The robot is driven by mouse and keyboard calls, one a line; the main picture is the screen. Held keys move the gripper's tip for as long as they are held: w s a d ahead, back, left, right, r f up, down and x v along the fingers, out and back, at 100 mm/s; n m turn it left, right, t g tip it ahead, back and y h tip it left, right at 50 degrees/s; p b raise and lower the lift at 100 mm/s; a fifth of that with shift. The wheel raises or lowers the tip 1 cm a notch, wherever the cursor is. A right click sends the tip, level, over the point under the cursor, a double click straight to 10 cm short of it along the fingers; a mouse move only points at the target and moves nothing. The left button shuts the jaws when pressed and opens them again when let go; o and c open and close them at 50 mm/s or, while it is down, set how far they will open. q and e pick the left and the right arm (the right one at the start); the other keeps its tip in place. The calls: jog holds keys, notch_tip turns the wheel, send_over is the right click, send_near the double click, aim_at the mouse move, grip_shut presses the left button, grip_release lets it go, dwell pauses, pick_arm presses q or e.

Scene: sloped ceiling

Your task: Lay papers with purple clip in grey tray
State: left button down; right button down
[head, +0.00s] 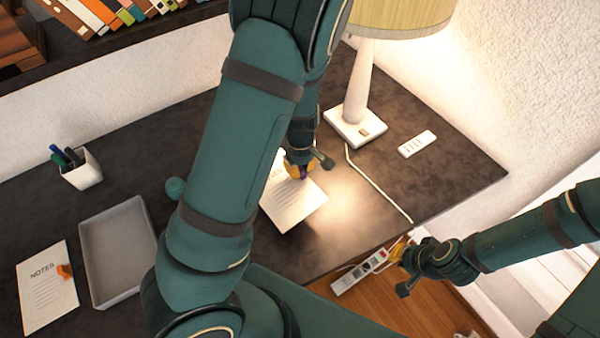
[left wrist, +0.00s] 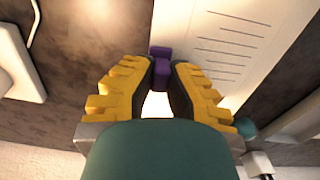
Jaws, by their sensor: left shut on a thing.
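The papers with the purple clip (head: 296,207) lie on the dark desk near the lamp, partly hidden by my left arm. The purple clip (left wrist: 160,66) sits at the sheet's edge, between the yellow fingertips of my left gripper (left wrist: 160,80). My left gripper (head: 299,168) is shut on this clip. The grey tray (head: 112,226) is on the desk left of my left arm and looks empty; its right part is hidden by the arm. My right gripper (head: 399,252) is beyond the desk's front edge, above the floor; its finger opening is unclear.
Another notes sheet (head: 47,290) with an orange clip lies left of the tray. A white pen cup (head: 84,174) stands behind it. A lamp (head: 357,126), its cord and a white remote (head: 416,144) are at the right. A power strip (head: 358,272) shows beyond the desk edge.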

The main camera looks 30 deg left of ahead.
pick_arm(q)
jog(key=shift+r+p, duration=2)
jog(key=shift+r, duration=0.2)
jog(key=shift+f, duration=0.1)
